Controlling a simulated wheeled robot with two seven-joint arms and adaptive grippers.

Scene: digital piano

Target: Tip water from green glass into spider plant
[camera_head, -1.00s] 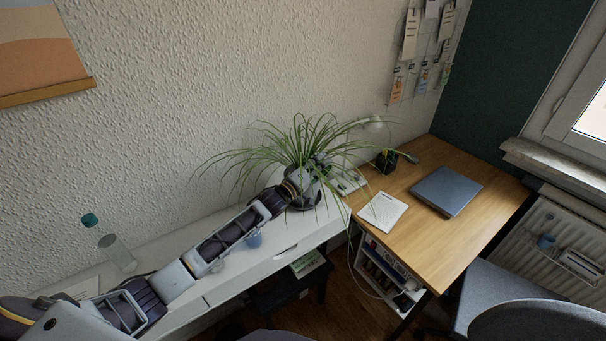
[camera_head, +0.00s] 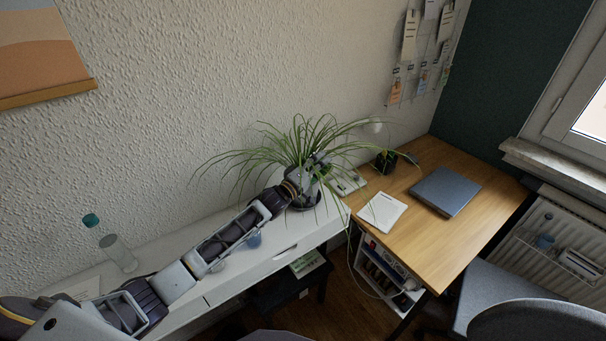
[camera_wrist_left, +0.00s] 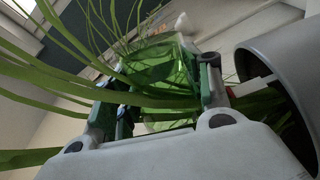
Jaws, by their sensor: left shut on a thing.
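The spider plant (camera_head: 272,148) has long thin green leaves and stands in a dark pot at the right end of the white piano. My left gripper (camera_head: 318,163) is among its leaves, just above the pot, partly covered by them. In the left wrist view my left gripper (camera_wrist_left: 160,98) is shut on the see-through green glass (camera_wrist_left: 168,62). The glass looks tilted, with leaves crossing in front of it. A grey round pot (camera_wrist_left: 262,50) shows close on the right there. I cannot tell the water level. My right gripper is out of view.
A clear bottle with a teal cap (camera_head: 117,252) stands on the left of the white piano (camera_head: 285,240). A blue cup (camera_head: 254,240) is beside my left arm.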

